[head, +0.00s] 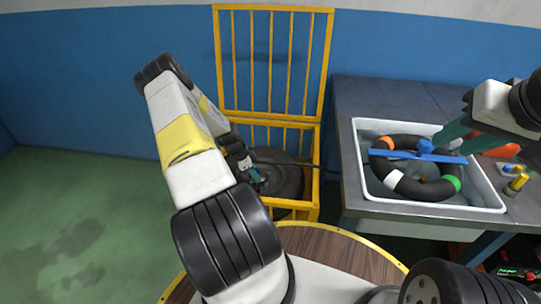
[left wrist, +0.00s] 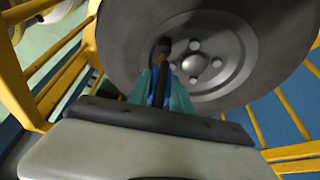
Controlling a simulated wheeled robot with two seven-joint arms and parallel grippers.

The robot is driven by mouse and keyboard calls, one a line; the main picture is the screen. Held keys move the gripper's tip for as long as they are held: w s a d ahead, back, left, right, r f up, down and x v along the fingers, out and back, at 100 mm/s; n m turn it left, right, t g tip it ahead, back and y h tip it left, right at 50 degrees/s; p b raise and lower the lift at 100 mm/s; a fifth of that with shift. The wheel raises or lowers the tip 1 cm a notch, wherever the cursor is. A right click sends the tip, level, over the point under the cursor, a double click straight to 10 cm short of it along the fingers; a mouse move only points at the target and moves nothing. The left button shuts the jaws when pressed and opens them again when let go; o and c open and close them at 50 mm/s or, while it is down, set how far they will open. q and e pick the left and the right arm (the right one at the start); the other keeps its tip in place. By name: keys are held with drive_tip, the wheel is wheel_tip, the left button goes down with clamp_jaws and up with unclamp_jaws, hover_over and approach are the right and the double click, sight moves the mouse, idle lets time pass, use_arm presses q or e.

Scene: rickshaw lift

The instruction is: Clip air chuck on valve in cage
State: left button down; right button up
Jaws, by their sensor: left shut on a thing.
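The yellow cage (head: 318,150) stands open against the wall with a dark wheel (head: 285,180) inside. In the left wrist view, the wheel's tyre (left wrist: 125,50) and grey hub (left wrist: 225,65) fill the upper part. My left gripper (head: 254,174) reaches into the cage. Its teal fingers (left wrist: 160,92) are shut on the air chuck (left wrist: 162,66), whose dark end lies over the rim beside the hub. I cannot tell whether it touches the valve, which I cannot make out. My right gripper (head: 452,132) hangs over the white tub; its jaw opening is unclear.
A dark hose (head: 325,165) runs from the cage toward the bench. Green floor at left is clear.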

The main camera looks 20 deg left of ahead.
use_arm(q)
drive_tip(key=shift+f, duration=1)
idle(0.4)
drive_tip(key=shift+r, duration=0.15)
idle(0.5)
drive_tip(key=shift+r, duration=0.5)
drive_tip(key=shift+r, duration=0.1)
drive_tip(key=shift+r, duration=0.5)
drive_tip(key=shift+f, duration=1.05)
idle(2.5)
drive_tip(key=shift+r, duration=0.35)
drive_tip(key=shift+r, duration=0.25)
drive_tip(key=shift+r, duration=0.5)
